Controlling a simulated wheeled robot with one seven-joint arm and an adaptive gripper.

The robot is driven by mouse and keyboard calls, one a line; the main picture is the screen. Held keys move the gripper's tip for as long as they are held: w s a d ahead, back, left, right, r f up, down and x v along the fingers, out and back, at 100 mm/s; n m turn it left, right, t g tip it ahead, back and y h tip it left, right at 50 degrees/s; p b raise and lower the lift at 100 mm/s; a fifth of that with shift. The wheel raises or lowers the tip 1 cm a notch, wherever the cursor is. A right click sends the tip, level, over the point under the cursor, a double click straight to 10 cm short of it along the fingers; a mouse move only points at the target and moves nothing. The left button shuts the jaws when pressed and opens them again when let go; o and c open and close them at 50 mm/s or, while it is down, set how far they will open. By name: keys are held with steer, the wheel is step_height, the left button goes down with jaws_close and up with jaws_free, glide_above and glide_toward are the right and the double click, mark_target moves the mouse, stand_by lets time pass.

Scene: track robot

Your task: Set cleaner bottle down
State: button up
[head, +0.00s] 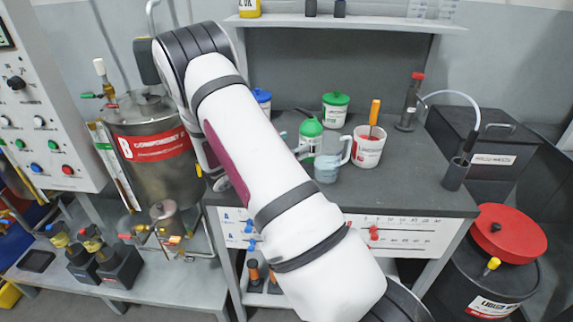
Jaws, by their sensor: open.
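A green-topped bottle (311,130) stands upright on the dark worktop (410,185), just right of my white arm; I take it to be the cleaner bottle. Its lower part is partly covered by a pale handle or spout in front of it. My arm crosses the view from the lower right up to its elbow at the upper left, then bends down behind itself.
Near the bottle stand a pale blue jug (327,169), a white tub with an orange-handled tool (369,148), a green-lidded tub (335,110) and a blue-lidded tub (262,97). A red-capped dark bottle (411,100) stands farther right. The worktop's right front is clear.

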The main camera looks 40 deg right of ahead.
steer(key=s+a+r+m+g+y, duration=0.2)
steer(key=s+a+r+m+y, duration=0.7)
steer(key=s+a+r, duration=0.4)
steer(key=s+a+r+m+t+y, duration=0.1)
steer(key=s+a+m+t+y, duration=0.2)
steer(key=s+a, duration=0.4)
steer(key=s+a+r+m+t+y, duration=0.1)
steer(key=s+a+m+t+y, duration=0.2)
steer(key=s+a, duration=0.4)
steer(key=a+m+y, duration=0.1)
steer(key=a+y, duration=0.1)
steer(key=a, duration=0.5)
steer(key=shift+s+a+m+t+y, duration=0.15)
steer(key=shift+s+m+t+y, duration=0.15)
steer(key=shift+s+t+y, duration=0.1)
steer(key=shift+r, duration=0.15)
